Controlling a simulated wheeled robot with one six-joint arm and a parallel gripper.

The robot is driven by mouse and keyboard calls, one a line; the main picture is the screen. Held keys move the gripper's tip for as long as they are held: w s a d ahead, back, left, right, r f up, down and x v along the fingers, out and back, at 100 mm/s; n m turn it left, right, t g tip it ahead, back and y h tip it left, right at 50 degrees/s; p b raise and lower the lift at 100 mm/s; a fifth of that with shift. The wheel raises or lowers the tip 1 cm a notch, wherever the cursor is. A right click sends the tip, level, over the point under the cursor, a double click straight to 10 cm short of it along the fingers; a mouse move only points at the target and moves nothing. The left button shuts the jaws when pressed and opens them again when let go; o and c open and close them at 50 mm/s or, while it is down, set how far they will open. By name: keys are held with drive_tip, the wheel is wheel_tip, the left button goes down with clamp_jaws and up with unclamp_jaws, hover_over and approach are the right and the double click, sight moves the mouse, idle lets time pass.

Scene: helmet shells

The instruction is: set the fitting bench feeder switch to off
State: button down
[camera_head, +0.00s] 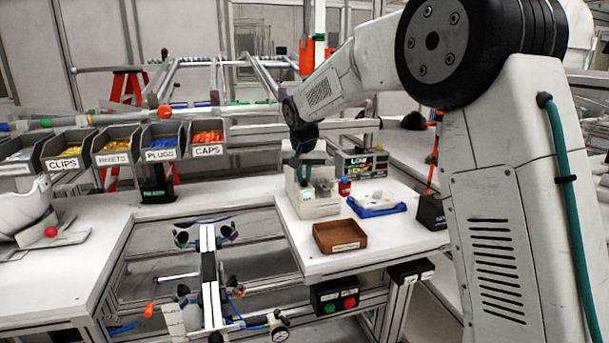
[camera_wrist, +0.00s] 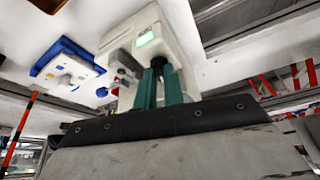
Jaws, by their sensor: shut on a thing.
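The feeder, a pale box-shaped unit (camera_head: 314,204), stands on the right-hand bench. In the wrist view the unit (camera_wrist: 158,30) shows a lit green panel (camera_wrist: 145,39). My gripper (camera_head: 306,160) is at the top of the unit, reaching down from above. In the wrist view its two teal fingers (camera_wrist: 160,82) are close together against the unit, shut on a small part there. That part is mostly hidden by the fingers; it appears to be the feeder switch. I cannot read the switch's position.
A brown tray (camera_head: 340,237) lies in front of the unit, and a blue tray (camera_head: 376,206) with a white item lies to the right. A labelled box (camera_head: 361,163) stands behind. Bins (camera_head: 165,141) line the left.

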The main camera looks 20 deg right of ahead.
drive_tip(key=m, duration=0.1)
drive_tip(key=m+h, duration=0.1)
drive_tip(key=m, duration=0.1)
drive_tip(key=shift+w+a+m+g, duration=0.1)
drive_tip(key=shift+a+m+g, duration=0.2)
drive_tip(key=shift+m, duration=0.1)
drive_tip(key=m+g+h, duration=0.1)
drive_tip(key=m, duration=0.2)
drive_tip(key=shift+w+m, duration=0.15)
drive_tip(key=shift+m, duration=0.15)
drive_tip(key=m, duration=0.1)
drive_tip(key=m+g+h, duration=0.1)
drive_tip(key=m, duration=0.1)
drive_tip(key=shift+w+a+m, duration=0.1)
drive_tip(key=shift+w+m, duration=0.05)
drive_tip(key=shift+m, duration=0.15)
drive_tip(key=shift+w+m+g, duration=0.1)
drive_tip(key=shift+m+g, duration=0.7)
drive_tip(key=shift+m, duration=1.1)
drive_tip(key=c, duration=1.5)
unclamp_jaws()
